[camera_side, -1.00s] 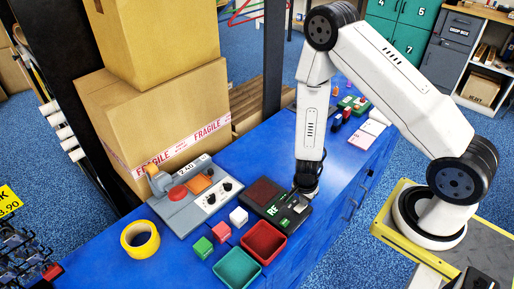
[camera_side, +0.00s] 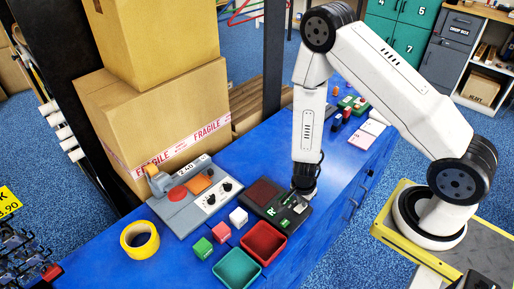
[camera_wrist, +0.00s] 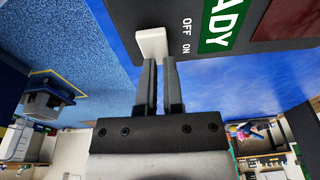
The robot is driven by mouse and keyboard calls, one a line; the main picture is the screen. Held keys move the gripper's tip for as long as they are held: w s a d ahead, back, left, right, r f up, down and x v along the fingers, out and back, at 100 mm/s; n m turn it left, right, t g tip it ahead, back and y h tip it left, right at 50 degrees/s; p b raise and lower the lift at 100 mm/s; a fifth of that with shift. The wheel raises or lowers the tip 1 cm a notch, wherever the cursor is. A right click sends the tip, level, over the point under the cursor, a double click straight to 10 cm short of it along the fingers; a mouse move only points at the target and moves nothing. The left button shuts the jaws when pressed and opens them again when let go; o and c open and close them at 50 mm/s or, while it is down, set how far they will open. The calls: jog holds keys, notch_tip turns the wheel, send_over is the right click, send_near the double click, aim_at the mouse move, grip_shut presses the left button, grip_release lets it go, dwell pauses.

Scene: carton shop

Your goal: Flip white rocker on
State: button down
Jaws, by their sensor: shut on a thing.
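The white rocker (camera_wrist: 151,43) is a small pale block on a dark panel (camera_wrist: 160,12), at the top middle of the wrist view. OFF and ON are printed beside it, next to a green READY label (camera_wrist: 222,22). My gripper (camera_wrist: 159,64) has its two dark fingers close together at the rocker, shut on it. Which way the rocker is tipped is hard to tell. In the side view the dark panel (camera_side: 263,208) lies on the blue bench, and my gripper (camera_side: 303,191) is down at its right end. The fingertips are hidden there.
The grey control box (camera_side: 187,213) with a red button and knobs stands left of the panel. A red tray (camera_side: 284,238), a teal tray (camera_side: 258,270), a white cube (camera_side: 238,217) and yellow tape (camera_side: 128,252) lie nearby. Cartons (camera_side: 155,120) stand behind.

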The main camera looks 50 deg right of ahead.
jog(key=shift+s+d+r, duration=0.1)
jog(key=shift+d+r, duration=0.1)
jog(key=shift+r, duration=0.8)
jog(key=shift+d+r, duration=0.2)
jog(key=shift+r, duration=0.75)
notch_tip(320, 180, up, 10)
jog(key=d, duration=0.1)
jog(key=shift+d, duration=0.25)
send_over(299, 209)
jog(key=shift+a+r, duration=0.1)
dwell(0.4)
jog(key=shift+d+f, duration=0.35)
jog(key=shift+f, duration=1.95)
jog(key=shift+d+f, duration=0.3)
jog(key=shift+f, duration=2)
jog(key=shift+d+f, duration=0.35)
jog(key=shift+f, duration=1.95)
